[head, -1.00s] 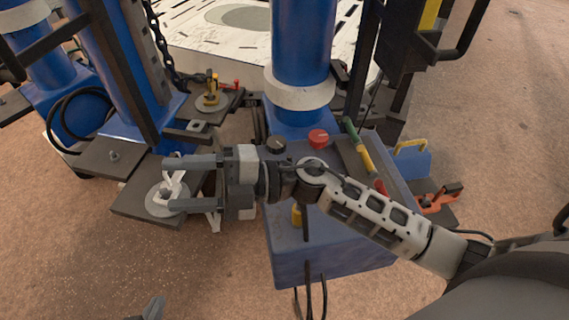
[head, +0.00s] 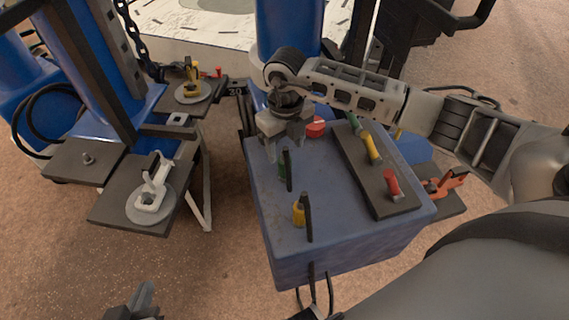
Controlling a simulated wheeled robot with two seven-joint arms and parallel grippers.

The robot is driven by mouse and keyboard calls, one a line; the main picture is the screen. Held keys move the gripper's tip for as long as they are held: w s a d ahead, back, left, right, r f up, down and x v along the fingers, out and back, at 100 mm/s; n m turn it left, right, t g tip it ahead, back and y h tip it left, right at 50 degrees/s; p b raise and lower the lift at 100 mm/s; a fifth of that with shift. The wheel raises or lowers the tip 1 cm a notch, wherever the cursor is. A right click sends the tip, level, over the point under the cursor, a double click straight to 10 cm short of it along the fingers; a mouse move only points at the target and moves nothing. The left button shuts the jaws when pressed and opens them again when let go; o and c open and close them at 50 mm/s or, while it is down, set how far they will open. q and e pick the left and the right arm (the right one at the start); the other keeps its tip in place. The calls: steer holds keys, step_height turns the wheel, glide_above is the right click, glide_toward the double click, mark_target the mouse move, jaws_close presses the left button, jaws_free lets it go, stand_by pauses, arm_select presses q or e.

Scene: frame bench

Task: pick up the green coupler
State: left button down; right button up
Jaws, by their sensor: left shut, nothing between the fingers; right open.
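A green coupler (head: 282,171) stands on top of the blue box (head: 345,238), with a dark upright bar beside it. My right gripper (head: 284,139) points down just above the green coupler, open, and partly hides its upper end. I cannot tell whether the fingers touch it. My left gripper (head: 139,301) is shut and empty at the bottom edge, well to the left of the box, only partly in view.
A yellow coupler (head: 298,213) stands nearer on the box, with another dark bar. To the right, a dark strip carries green, yellow and red handles (head: 391,182). A red knob (head: 316,127) is close behind my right gripper. A white clamp (head: 152,190) stands left.

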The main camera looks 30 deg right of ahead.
mark_target(284, 165)
step_height(284, 165, down, 8)
steer(key=shift+w+r, duration=0.1)
steer(key=shift+w, duration=0.05)
stand_by(0.3)
steer(key=c, duration=1.2)
